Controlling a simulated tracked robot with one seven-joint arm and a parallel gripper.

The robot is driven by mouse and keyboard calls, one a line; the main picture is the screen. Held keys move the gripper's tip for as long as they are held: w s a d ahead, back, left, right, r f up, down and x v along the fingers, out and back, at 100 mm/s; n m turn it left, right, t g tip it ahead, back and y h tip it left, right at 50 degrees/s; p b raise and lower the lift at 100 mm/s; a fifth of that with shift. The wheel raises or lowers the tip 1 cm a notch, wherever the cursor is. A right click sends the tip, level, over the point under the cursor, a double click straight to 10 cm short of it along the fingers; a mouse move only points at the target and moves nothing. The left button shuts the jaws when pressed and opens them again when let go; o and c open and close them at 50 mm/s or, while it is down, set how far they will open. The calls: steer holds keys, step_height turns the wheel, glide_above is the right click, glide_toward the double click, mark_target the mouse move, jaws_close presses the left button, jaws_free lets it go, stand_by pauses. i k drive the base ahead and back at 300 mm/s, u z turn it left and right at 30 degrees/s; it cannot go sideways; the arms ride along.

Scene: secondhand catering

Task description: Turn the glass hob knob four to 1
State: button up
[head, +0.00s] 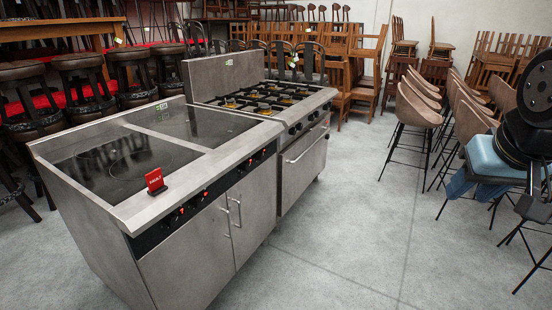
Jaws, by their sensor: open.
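The glass hob (125,163) is a black glass top set in a steel cabinet at the left of the head view. Its control knobs sit along the dark front panel (215,188), with small red marks lit near them. Two knobs are toward the left end, one of them the left knob (173,218), and others are toward the right end, where the rightmost knob (268,151) shows. Labels and pointer positions are too small to read, so I cannot tell which is knob four or its setting. My gripper is not in view.
A red sign (155,181) stands on the hob's front edge. A gas range (270,97) adjoins the hob's far end. Cabinet handles (232,212) stick out below the panel. Brown stools (418,104) stand at the right. The grey floor (330,225) before the hob is clear.

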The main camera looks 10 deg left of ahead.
mark_target(260, 155)
steer(key=i, duration=0.95)
steer(key=u, duration=0.55)
steer(key=i, duration=0.75)
steer(key=u, duration=0.45)
steer(key=k, duration=0.8)
steer(key=u, duration=0.25)
steer(key=i, duration=0.8)
steer(key=z, duration=0.1)
